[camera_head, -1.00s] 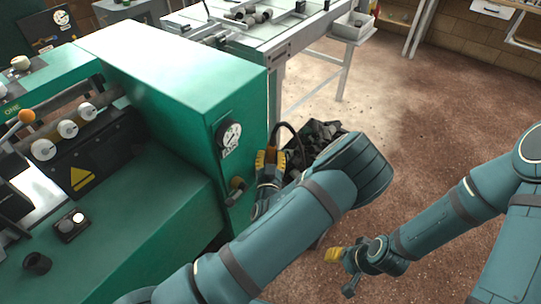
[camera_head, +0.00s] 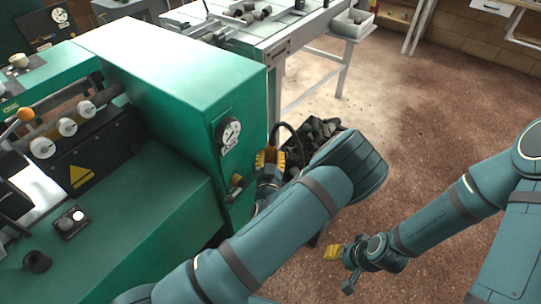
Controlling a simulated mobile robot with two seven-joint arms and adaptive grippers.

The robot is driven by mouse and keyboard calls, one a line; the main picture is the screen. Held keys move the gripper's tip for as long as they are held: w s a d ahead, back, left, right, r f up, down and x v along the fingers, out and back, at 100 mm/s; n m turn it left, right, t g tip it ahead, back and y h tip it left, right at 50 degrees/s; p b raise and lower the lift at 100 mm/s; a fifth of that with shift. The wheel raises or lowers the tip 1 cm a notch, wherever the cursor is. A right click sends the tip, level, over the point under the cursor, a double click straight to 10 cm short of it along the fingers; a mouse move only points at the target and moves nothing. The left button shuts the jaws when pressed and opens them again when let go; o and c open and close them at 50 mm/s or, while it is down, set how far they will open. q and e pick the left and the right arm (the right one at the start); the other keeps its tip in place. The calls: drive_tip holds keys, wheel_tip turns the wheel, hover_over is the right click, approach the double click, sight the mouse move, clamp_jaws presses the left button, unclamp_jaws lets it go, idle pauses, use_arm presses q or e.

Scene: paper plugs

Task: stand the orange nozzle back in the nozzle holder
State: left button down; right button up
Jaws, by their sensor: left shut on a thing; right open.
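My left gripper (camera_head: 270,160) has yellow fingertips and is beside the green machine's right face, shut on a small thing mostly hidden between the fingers. It appears to be the orange nozzle, with a dark hose (camera_head: 287,126) arching up behind it. A dark fitting with a brass-orange part (camera_head: 237,183) sits on the machine's face, just left of the gripper and apart from it. A black cup (camera_head: 37,262) stands on the machine's lower deck. I cannot tell which of these is the nozzle holder. My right gripper (camera_head: 333,251) is open and empty above the floor.
A black bin (camera_head: 318,135) of dark scraps stands behind my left gripper. A grey table (camera_head: 240,40) is at the back. The floor to the right is clear.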

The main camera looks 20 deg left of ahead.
use_arm(q)
drive_tip(key=c, duration=0.7)
unclamp_jaws()
drive_tip(key=v, duration=1.2)
drive_tip(key=shift+r, duration=0.1)
